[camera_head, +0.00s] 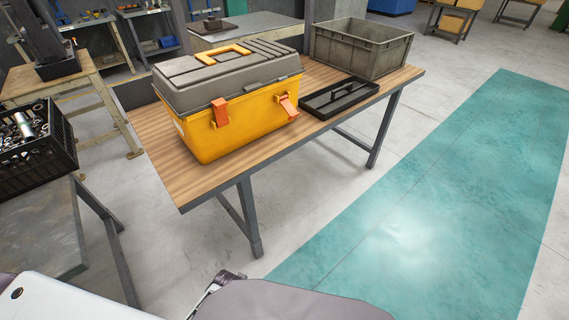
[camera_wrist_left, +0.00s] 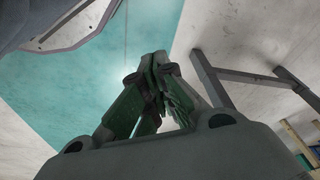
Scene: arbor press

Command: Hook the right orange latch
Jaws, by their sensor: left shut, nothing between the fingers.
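A yellow toolbox (camera_head: 243,123) with a grey lid (camera_head: 225,78) and an orange top handle stands on a wooden-topped table. The lid is down. On its front, the right orange latch (camera_head: 287,106) is tilted outward, its lower end away from the yellow wall. The left orange latch (camera_head: 220,112) lies flatter and more upright against the front. My left gripper (camera_wrist_left: 158,65) is shut and empty in the left wrist view, its fingertips together, with floor behind them. It is well apart from the toolbox, which does not show in that view. My right gripper is not in view.
On the table (camera_head: 167,143), a black tray (camera_head: 340,97) lies right of the toolbox, with a grey crate (camera_head: 362,48) behind it. A black crate of metal parts (camera_head: 33,140) stands at left. The table's front edge faces me; open floor and a teal strip (camera_head: 430,220) lie right.

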